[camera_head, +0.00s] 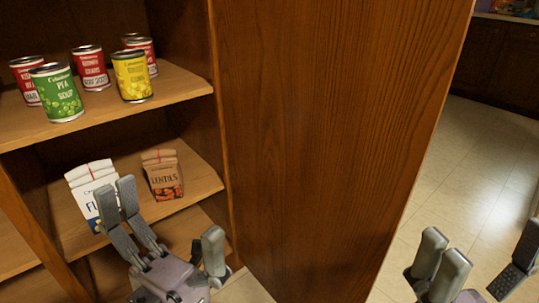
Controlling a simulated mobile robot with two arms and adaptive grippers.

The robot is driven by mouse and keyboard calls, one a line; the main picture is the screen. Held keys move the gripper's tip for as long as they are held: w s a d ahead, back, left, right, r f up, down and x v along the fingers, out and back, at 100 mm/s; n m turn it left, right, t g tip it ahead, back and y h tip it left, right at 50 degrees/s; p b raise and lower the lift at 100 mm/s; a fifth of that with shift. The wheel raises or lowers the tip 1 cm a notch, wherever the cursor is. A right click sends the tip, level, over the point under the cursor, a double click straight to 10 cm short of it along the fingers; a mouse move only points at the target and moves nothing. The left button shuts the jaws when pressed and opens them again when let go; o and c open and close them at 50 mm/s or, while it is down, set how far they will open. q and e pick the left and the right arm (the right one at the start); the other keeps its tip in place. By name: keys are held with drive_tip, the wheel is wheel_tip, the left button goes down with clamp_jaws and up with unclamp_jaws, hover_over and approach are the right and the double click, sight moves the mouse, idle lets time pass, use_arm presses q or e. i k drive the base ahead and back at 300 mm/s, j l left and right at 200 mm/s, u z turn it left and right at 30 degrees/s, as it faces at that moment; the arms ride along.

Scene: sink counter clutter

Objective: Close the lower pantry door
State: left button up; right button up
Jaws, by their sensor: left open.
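The pantry door (325,130) is a large brown wood-grain panel in the middle of the head view. It stands open, sticking out toward me from the right side of the shelves. Its bottom edge is cut off by the frame. My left gripper (165,219) is open and empty, in front of the lower shelves. It is left of the door, on its inner side, and seems apart from it. My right gripper (486,246) is at the lower right, beyond the door's outer edge, with its fingers spread and nothing between them.
The upper shelf (185,90) holds several cans, among them a green can (57,93) and a yellow can (132,76). A flour bag (90,185) and a lentils bag (162,175) stand on the shelf below. Open tiled floor (470,160) lies right of the door.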

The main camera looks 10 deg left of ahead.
sight(332, 109)
drive_tip(key=i+l+u, duration=0.15)
drive_tip(key=l+u, duration=0.3)
drive_tip(key=i+l+u, duration=0.1)
drive_tip(key=l+u, duration=0.3)
drive_tip(key=l, duration=0.3)
drive_tip(key=l+u, duration=0.45)
drive_tip(key=l, duration=0.15)
drive_tip(key=k+l+u, duration=0.15)
drive_tip(key=l+u, duration=0.25)
drive_tip(key=l, duration=0.2)
drive_tip(key=k+l+u, duration=0.2)
drive_tip(key=l+u, duration=0.25)
drive_tip(key=l, duration=0.15)
drive_tip(key=k+l+z, duration=0.1)
drive_tip(key=l, duration=0.25)
drive_tip(key=k+l+z, duration=0.15)
drive_tip(key=l, duration=0.2)
drive_tip(key=k+l+z, duration=0.1)
drive_tip(key=l, duration=0.25)
drive_tip(key=k, duration=0.1)
